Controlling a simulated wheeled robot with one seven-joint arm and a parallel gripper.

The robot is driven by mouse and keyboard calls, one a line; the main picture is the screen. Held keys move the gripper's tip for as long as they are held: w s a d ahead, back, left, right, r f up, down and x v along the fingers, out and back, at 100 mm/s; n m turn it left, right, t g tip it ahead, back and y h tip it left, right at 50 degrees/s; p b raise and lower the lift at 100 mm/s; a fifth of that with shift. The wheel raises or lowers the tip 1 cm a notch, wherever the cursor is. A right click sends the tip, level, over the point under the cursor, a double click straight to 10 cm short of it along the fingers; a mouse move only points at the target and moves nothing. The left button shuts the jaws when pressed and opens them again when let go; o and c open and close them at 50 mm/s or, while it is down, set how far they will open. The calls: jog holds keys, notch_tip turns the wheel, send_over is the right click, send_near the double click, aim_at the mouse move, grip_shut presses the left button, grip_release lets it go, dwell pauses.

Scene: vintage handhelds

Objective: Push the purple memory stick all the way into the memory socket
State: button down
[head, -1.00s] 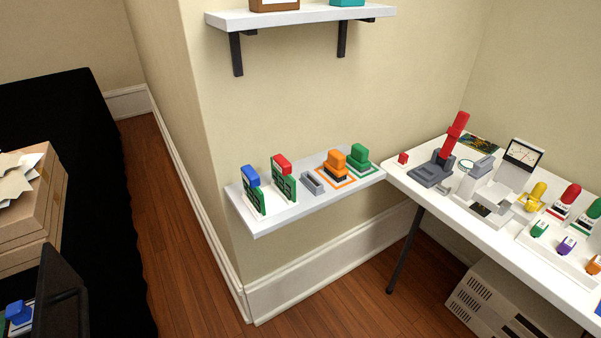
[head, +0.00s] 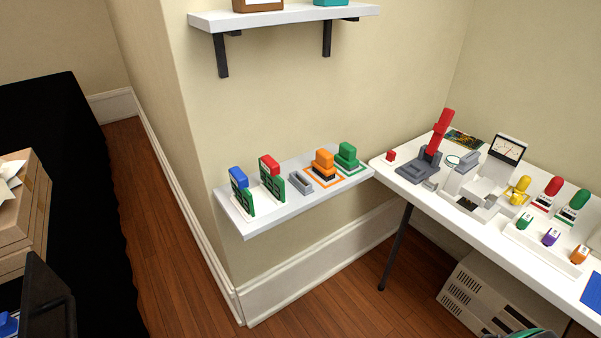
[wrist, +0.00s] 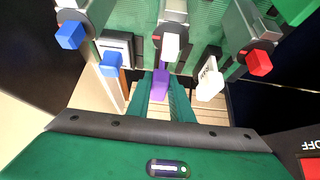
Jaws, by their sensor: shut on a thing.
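In the wrist view, a purple memory stick (wrist: 160,84) stands between the two green fingers of my gripper (wrist: 164,98), which is shut on it. Its far end lies near a white-tipped lever (wrist: 170,46) on a green board, and I cannot tell whether it is in a socket. The memory socket itself cannot be made out. The fingertips do not show in the head view. Another purple piece (head: 550,237) sits in a white rack on the right-hand table in the head view.
In the wrist view, a blue-tipped lever (wrist: 70,36), a red-tipped lever (wrist: 258,63), a blue stick (wrist: 110,64) and a white stick (wrist: 210,78) flank the fingers. A red part marked OFF (wrist: 312,166) is at lower right. A shelf (head: 250,228) stands mid-view in the head view.

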jog(key=shift+f, duration=0.5)
jog(key=c, duration=1.5)
grip_release()
